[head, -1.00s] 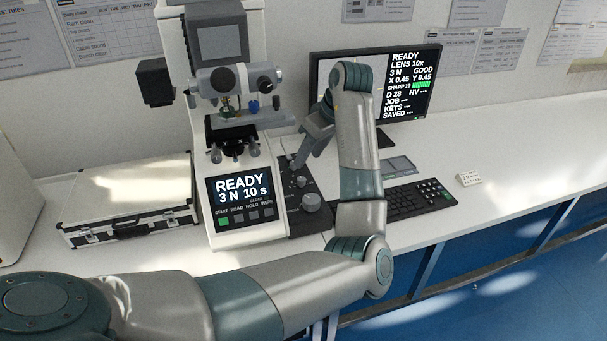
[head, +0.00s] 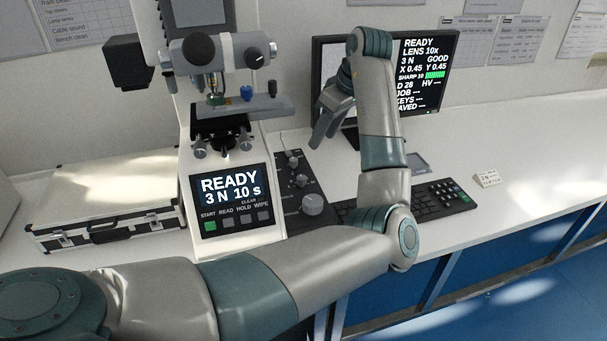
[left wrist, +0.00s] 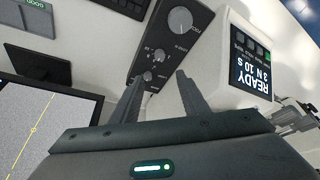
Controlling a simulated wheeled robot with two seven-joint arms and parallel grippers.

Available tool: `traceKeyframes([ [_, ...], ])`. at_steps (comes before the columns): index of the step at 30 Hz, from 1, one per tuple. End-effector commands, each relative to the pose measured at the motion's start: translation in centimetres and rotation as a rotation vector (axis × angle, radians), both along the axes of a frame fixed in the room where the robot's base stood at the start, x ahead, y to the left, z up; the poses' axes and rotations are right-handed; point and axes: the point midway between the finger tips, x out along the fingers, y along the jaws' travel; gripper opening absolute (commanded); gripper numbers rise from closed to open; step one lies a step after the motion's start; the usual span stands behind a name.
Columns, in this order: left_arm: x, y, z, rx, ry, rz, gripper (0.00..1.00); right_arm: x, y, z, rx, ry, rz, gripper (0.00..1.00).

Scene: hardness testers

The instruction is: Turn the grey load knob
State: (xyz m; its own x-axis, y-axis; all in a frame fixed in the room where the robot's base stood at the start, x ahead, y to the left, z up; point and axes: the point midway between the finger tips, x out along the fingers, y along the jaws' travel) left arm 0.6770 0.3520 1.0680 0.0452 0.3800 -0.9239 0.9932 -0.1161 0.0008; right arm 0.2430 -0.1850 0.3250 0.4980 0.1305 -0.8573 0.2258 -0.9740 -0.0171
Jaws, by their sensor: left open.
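A dark control box stands right of the hardness tester. It carries a large grey knob (head: 313,204) and several small knobs, including a middle one (head: 301,180) and a far one (head: 292,158). The left wrist view shows the large knob (left wrist: 180,19), a middle small knob (left wrist: 158,57) and an end small knob (left wrist: 147,76). Their labels are too small to tell which is the load knob. My left gripper (head: 326,140) is open and empty, above and right of the far end of the box. In the left wrist view its fingers (left wrist: 161,78) point toward the small knobs.
The hardness tester's screen (head: 231,189) reads READY, 3 N 10 s. A monitor (head: 425,75) stands behind my left arm, with a keyboard (head: 434,203) in front. A silver case (head: 95,190) lies at the left.

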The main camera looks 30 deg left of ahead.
Motion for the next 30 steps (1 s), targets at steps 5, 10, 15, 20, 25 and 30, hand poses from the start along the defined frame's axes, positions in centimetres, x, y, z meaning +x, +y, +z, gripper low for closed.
traceKeyframes([
  [5, 0.0, 0.3, -0.7, 0.001, 0.002, 0.001, 0.41, -0.2, -0.1, -0.1, -0.002, 0.005, 0.0, 0.0],
  [10, 0.0, 1.0, -2.2, 0.002, 0.003, 0.001, 0.41, -0.7, -0.3, -0.2, -0.006, 0.018, -0.001, 0.0],
  [15, 0.1, 1.9, -4.6, 0.0, 0.003, 0.001, 0.41, -1.7, -0.7, -0.3, -0.014, 0.044, 0.0, 0.0],
  [20, 0.3, 3.0, -7.2, 0.001, 0.004, 0.0, 0.41, -3.3, -1.3, -0.8, -0.026, 0.084, -0.001, 0.0],
  [25, 0.4, 4.2, -10.1, 0.001, 0.004, 0.0, 0.41, -5.4, -2.1, -1.3, -0.041, 0.135, -0.002, 0.0],
  [30, 0.5, 5.4, -12.8, 0.0, 0.004, 0.002, 0.41, -7.0, -2.7, -1.7, -0.053, 0.177, -0.003, 0.0],
])
